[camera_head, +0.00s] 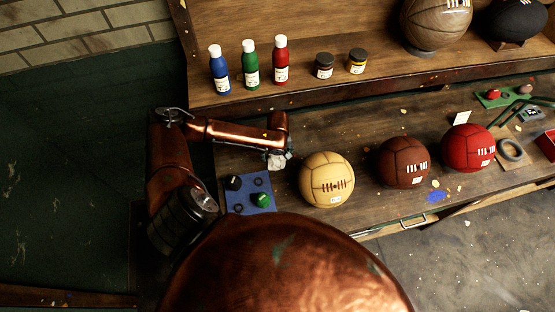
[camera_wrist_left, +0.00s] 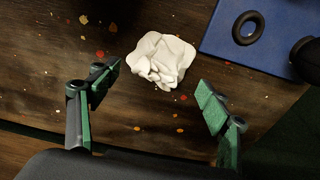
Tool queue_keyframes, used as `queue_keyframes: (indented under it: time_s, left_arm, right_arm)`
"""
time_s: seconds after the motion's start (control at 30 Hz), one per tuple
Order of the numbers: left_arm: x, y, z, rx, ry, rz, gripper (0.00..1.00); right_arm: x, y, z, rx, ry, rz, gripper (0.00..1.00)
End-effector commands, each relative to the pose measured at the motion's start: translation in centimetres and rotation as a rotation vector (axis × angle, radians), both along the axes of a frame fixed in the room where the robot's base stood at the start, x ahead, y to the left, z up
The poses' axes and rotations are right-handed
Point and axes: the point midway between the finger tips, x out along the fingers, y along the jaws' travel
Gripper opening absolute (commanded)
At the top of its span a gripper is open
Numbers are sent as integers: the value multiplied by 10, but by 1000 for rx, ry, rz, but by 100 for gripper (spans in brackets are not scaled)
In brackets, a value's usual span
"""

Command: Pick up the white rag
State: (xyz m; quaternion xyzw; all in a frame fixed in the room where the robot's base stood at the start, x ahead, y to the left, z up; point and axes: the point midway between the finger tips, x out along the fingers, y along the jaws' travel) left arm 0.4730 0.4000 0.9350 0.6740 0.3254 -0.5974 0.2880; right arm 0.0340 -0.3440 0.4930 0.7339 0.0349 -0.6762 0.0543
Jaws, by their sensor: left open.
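The white rag (camera_wrist_left: 161,60) lies crumpled on the wooden workbench in the left wrist view. My left gripper (camera_wrist_left: 158,84) is open, its two green fingers apart on either side of the rag and a little short of it in the picture. In the head view, a small part of the rag (camera_head: 277,161) shows under the end of my left arm, and my left gripper is mostly hidden behind that arm's end. I cannot tell the height between fingers and rag. My right gripper is in neither view.
A blue mat (camera_head: 238,204) with a black ring and green and dark items lies left of the tan ball (camera_head: 327,179). A brown ball (camera_head: 403,162) and a red ball (camera_head: 467,147) stand further right. Bottles (camera_head: 250,65) and jars stand on the shelf behind.

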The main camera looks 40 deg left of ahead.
Motion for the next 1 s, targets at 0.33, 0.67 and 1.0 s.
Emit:
queue_keyframes:
  time_s: [0.33,0.67,1.0]
  left_arm:
    - [2,1,-40,1,0,-2,71]
    - [2,1,-41,0,0,-3,63]
    - [2,1,-41,0,0,-3,40]
  right_arm:
    - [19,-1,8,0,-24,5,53]
    - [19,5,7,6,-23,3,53]
    - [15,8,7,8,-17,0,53]
